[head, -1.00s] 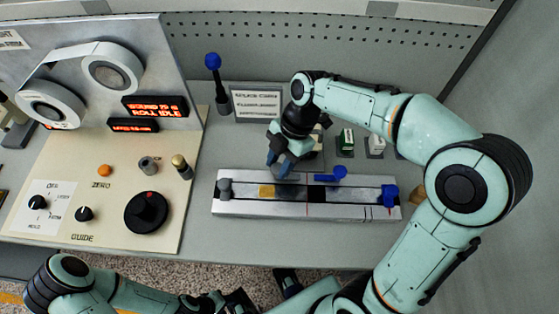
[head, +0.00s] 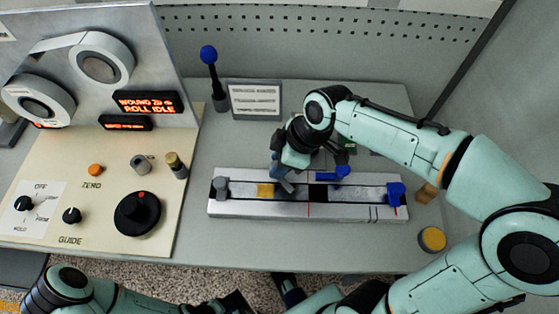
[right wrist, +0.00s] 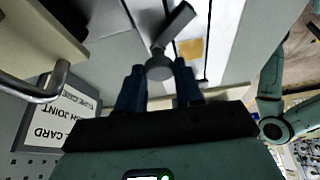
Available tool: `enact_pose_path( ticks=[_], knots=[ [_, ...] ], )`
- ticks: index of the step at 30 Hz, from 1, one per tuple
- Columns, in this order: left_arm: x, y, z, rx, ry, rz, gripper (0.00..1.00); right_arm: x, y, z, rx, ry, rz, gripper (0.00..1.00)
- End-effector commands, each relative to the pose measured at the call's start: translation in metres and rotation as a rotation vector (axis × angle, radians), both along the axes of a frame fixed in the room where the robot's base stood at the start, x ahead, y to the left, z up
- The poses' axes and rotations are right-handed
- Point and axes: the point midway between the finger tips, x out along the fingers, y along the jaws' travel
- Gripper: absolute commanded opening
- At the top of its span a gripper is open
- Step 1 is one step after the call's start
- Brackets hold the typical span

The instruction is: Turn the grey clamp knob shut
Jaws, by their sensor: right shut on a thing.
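The grey clamp knob (right wrist: 159,68) shows in the right wrist view as a round head with a flat grey bar reaching up and right from it. My right gripper (right wrist: 160,80) has its two blue fingers on either side of the round head and is shut on it. In the head view my right gripper (head: 281,177) points down at the back edge of the silver rail (head: 240,207), close to a yellow block (head: 265,190). There the gripper hides most of the knob. My left arm comes in at the bottom left; its gripper's fingers cannot be made out.
A grey post (head: 221,187) stands at the rail's left end and a blue clamp (head: 396,192) at its right end. A blue-topped stick (head: 209,56) and a card stand (head: 255,99) are behind. The control panel (head: 110,170) is left.

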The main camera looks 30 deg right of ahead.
Motion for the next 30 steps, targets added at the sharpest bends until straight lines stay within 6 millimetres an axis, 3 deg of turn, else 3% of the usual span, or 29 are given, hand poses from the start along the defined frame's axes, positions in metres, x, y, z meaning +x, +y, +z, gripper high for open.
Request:
enact_pose_path(
  ticks=[15, 30],
  knots=[
    [0.003, 0.0, -0.007, 0.002, -0.013, 0.003, 0.43, -0.002, 0.002, 0.0, -0.001, -0.004, -0.468, 0.05],
    [0.006, 0.0, -0.012, 0.003, -0.022, 0.005, 0.43, -0.002, 0.004, 0.0, 0.0, 0.0, -0.706, 0.05]
  ],
)
